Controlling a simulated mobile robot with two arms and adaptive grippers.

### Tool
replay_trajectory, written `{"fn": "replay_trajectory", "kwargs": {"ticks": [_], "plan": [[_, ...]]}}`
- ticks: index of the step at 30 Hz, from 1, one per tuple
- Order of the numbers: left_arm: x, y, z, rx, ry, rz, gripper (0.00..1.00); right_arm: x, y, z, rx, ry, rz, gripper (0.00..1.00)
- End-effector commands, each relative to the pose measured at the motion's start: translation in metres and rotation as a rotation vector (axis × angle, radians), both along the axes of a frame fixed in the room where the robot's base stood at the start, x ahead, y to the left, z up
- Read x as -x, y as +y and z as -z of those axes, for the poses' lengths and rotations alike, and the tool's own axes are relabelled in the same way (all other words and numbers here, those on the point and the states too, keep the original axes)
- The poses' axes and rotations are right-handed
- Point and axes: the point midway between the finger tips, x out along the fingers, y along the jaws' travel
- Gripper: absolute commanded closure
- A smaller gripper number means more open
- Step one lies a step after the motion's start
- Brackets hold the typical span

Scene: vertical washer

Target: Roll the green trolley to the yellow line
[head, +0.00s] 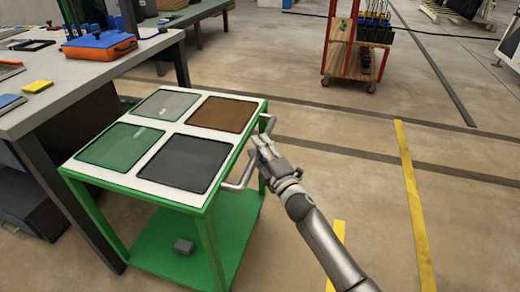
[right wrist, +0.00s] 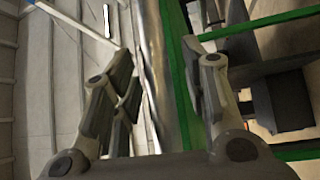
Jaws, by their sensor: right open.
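The green trolley (head: 205,228) stands beside the workbench, with a white top holding several coloured trays. Its grey handle (head: 237,186) sticks out on the right side. My right gripper (head: 264,150) is at this handle, its fingers partly hiding the bar. In the right wrist view my right gripper (right wrist: 168,78) is open, with a shiny metal bar (right wrist: 163,50), apparently the handle, running between its fingers. Whether they touch it I cannot tell. A long yellow line (head: 412,205) lies on the floor to the right. My left gripper is out of view.
A grey workbench (head: 105,72) with an orange toolbox (head: 98,47) stands close on the trolley's left. A red wheeled rack (head: 340,50) is at the back. A shorter yellow strip (head: 338,240) shows beside my right arm. The floor between trolley and long line looks clear.

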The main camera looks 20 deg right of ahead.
Motion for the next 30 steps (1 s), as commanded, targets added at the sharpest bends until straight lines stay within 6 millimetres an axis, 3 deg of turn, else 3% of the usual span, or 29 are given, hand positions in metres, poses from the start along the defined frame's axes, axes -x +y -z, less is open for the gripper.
{"fn": "replay_trajectory", "kwargs": {"ticks": [5,15,25,30], "plan": [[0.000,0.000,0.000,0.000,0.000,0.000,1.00,0.000,0.000,0.000,0.000,0.000,0.000,0.59],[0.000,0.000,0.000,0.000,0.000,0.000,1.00,0.000,0.000,0.000,0.000,0.000,0.000,1.00],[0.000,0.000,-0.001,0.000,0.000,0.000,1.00,0.002,-0.002,0.000,0.000,0.000,0.000,1.00],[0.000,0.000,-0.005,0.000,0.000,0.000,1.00,0.009,-0.014,-0.001,0.001,0.001,0.001,1.00]]}}
